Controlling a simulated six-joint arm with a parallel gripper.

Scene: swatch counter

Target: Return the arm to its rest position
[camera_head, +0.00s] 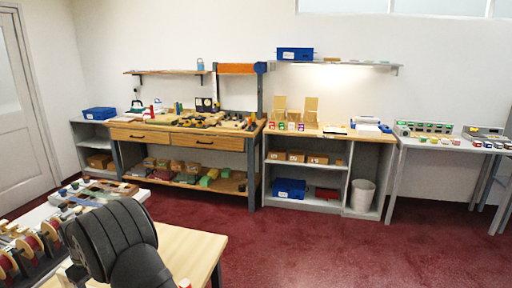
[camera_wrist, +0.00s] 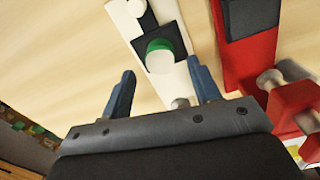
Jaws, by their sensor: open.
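In the wrist view my gripper (camera_wrist: 162,92) is open, its two blue-grey fingers spread apart with nothing held between them. Beyond the fingertips lies a pale wooden surface. A red object with a dark panel (camera_wrist: 245,60) is to the right of that finger. In the head view a dark part of my arm covers the near left; the gripper itself cannot be made out there.
The near wooden table (camera_head: 190,250) has a rack of red reels (camera_head: 30,245) at left. A workbench (camera_head: 180,132) with tools, a grey shelf unit (camera_head: 330,150) and a white table (camera_head: 450,145) stand along the back wall. The red carpet (camera_head: 330,240) between is clear.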

